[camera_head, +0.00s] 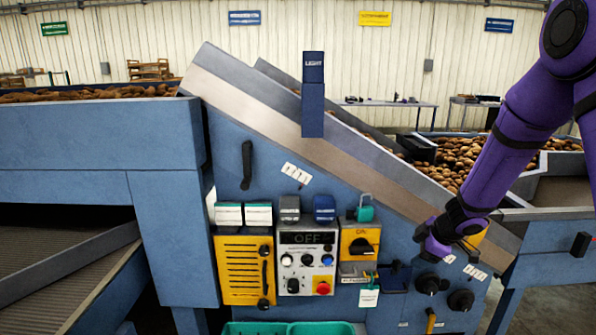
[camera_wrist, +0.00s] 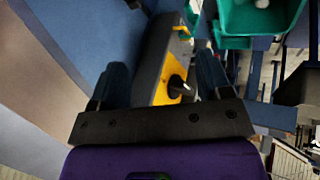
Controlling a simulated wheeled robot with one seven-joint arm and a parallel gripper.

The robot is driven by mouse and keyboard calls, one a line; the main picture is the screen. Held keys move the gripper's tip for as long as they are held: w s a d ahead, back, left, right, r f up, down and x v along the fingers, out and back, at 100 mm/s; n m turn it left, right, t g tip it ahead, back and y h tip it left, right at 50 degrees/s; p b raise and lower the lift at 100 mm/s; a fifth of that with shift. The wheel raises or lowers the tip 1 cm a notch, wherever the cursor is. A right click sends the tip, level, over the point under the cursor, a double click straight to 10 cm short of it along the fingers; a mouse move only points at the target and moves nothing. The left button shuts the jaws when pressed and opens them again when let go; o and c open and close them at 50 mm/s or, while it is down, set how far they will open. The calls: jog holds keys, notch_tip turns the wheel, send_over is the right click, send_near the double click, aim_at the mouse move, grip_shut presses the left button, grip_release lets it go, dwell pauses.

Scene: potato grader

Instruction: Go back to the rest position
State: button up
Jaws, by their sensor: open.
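My purple arm comes in from the upper right of the head view. My gripper (camera_head: 428,238) is in front of the grader's sloping blue side, to the right of the yellow switch box (camera_head: 360,243) marked ON. In the wrist view my gripper (camera_wrist: 160,85) shows two dark fingers spread apart with nothing held between them. Beyond them is a dark-sided box with a yellow face and a dark knob (camera_wrist: 177,88). I cannot tell from the wrist view whether the fingers touch it.
The control panel (camera_head: 307,262) reads OFF and has a red button. A yellow vented box (camera_head: 245,268) is to its left. Black knobs (camera_head: 460,299) jut out below my gripper. Potatoes (camera_head: 462,158) lie at the right. Pale floor shows at lower right.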

jog(key=s+d+r+m+t+h, duration=0.1)
jog(key=s+d+r+m+h, duration=0.15)
jog(key=r, duration=0.45)
jog(key=s+d+r+m+t+h, duration=0.1)
jog(key=s+r+m+h, duration=0.2)
jog(key=r, duration=0.5)
jog(key=s+d+r+m+t+h, duration=0.1)
jog(key=s+r+m, duration=0.2)
jog(key=s+r, duration=0.3)
jog(key=s+a+r+m+g+y, duration=0.1)
jog(key=s+a+r+m, duration=0.1)
jog(key=s, duration=0.6)
jog(key=s+a+r+m+g+y, duration=0.1)
jog(key=s+a+r+m, duration=0.1)
jog(key=s, duration=0.5)
jog(key=s+a+r+m+g+y, duration=0.1)
jog(key=s+a+r+m, duration=0.1)
jog(key=s, duration=0.6)
jog(key=shift+s+a, duration=0.35)
jog(key=shift+a, duration=0.05)
